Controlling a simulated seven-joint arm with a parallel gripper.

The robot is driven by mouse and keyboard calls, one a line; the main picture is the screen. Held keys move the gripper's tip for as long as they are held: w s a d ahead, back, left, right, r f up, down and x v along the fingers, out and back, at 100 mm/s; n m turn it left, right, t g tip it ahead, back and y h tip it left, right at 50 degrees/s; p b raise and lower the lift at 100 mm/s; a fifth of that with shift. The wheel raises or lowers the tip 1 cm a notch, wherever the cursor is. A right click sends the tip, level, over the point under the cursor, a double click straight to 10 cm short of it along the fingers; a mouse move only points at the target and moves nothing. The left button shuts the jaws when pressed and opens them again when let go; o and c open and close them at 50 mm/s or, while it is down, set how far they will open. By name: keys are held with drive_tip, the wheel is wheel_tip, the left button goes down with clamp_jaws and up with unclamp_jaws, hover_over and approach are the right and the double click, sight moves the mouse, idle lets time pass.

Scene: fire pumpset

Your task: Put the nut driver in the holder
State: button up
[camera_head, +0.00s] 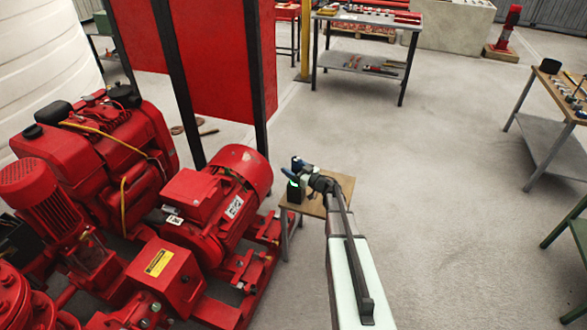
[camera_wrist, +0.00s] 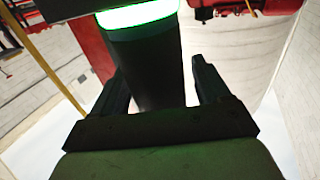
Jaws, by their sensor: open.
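My gripper (camera_head: 303,178) is over the small wooden table beside the red pump set in the head view. In the wrist view my gripper (camera_wrist: 160,78) is open, with one dark finger on each side of a dark upright body. This dark body (camera_wrist: 146,65) has a bright green glowing band at its top end. In the head view a dark block with a green glow (camera_head: 293,190) stands at the table's left side, close to my gripper. I cannot tell whether it is the holder. The nut driver cannot be made out clearly in either view.
The small wooden table (camera_head: 339,184) has a little bare top right of my gripper. The red pump set (camera_head: 215,205) stands close on the left. A tool bench (camera_head: 563,92) is at the right and another bench (camera_head: 370,19) at the back. The floor between is clear.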

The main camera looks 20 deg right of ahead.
drive_tip(key=shift+r, duration=0.2)
drive_tip(key=v, duration=1.2)
drive_tip(key=s+a+f+m+g+h, duration=0.3)
drive_tip(key=s+a+f+g+h, duration=0.3)
drive_tip(key=f, duration=0.5)
drive_tip(key=s+a+f+m+g+h, duration=0.3)
drive_tip(key=s+a+f+m+h, duration=0.15)
drive_tip(key=s+f, duration=0.55)
drive_tip(key=s+a+f+n+g+y, duration=0.1)
drive_tip(key=s+a+f+g, duration=0.1)
drive_tip(key=s+a+g, duration=0.3)
drive_tip(key=s+a+f, duration=0.2)
drive_tip(key=s+f, duration=0.1)
drive_tip(key=s, duration=0.4)
drive_tip(key=s+a+f+n+g+y, duration=0.1)
drive_tip(key=s+a+f+g, duration=0.1)
drive_tip(key=s+a+g, duration=0.3)
drive_tip(key=s+a+r+g+y, duration=0.1)
drive_tip(key=s+a+g, duration=0.1)
drive_tip(key=s, duration=0.6)
drive_tip(key=s+a+r+n+g, duration=0.1)
drive_tip(key=s+a, duration=0.3)
drive_tip(key=s, duration=0.4)
drive_tip(key=shift+s+a+r+g+y, duration=0.35)
drive_tip(key=shift+r+g, duration=0.15)
drive_tip(key=shift+g, duration=0.2)
